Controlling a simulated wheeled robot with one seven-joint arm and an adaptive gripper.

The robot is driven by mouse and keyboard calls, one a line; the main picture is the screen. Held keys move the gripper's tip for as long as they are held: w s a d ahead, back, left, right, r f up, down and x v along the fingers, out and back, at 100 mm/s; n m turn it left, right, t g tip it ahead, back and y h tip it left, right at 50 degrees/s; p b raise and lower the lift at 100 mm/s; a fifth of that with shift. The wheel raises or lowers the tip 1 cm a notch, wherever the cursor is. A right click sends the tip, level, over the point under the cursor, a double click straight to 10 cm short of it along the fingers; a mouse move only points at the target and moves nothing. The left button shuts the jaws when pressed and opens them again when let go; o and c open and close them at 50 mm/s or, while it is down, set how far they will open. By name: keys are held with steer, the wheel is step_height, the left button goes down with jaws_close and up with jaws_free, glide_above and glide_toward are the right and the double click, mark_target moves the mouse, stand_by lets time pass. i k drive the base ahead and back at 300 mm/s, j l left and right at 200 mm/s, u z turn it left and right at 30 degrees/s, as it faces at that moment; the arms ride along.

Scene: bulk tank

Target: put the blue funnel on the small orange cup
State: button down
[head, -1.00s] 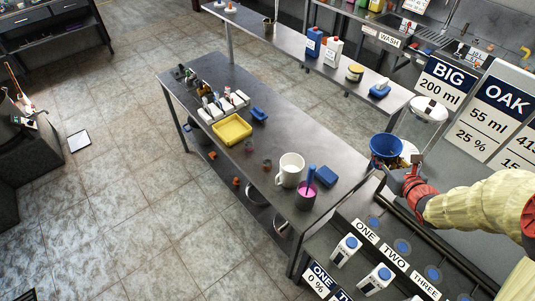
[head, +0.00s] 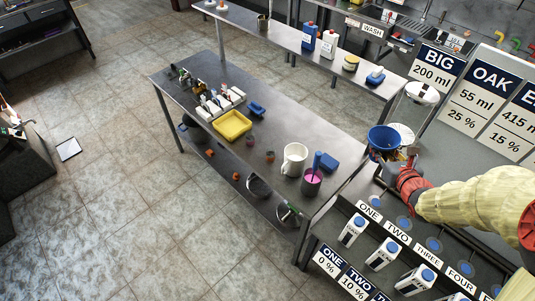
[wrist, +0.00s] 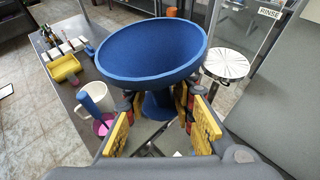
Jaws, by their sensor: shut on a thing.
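The blue funnel (head: 383,138) is held upright, wide mouth up, at the right of the head view. My gripper (head: 386,160) is shut on its narrow lower part. In the wrist view the funnel (wrist: 150,52) fills the upper middle, with my yellow-padded fingers (wrist: 160,112) on both sides of its neck. Its lower end is mostly hidden. Two small brownish-orange cups (head: 249,142) (head: 270,156) stand on the steel table, left of the white mug. Small orange things (head: 236,176) also lie on its lower shelf. I cannot tell which is the small orange cup.
White cartons (head: 383,253) stand on the counter at lower right. Signs rise behind my arm. Open floor lies left.

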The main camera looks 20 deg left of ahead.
mark_target(270, 149)
steer(key=j+z, duration=0.2)
steer(key=j, duration=0.4)
steer(key=k+j+z, duration=0.2)
steer(key=j, duration=0.4)
steer(key=j+z, duration=0.2)
steer(key=j, duration=0.5)
steer(key=k+j+z, duration=0.2)
steer(key=j, duration=0.55)
steer(key=j+z, duration=0.2)
steer(key=j, duration=0.5)
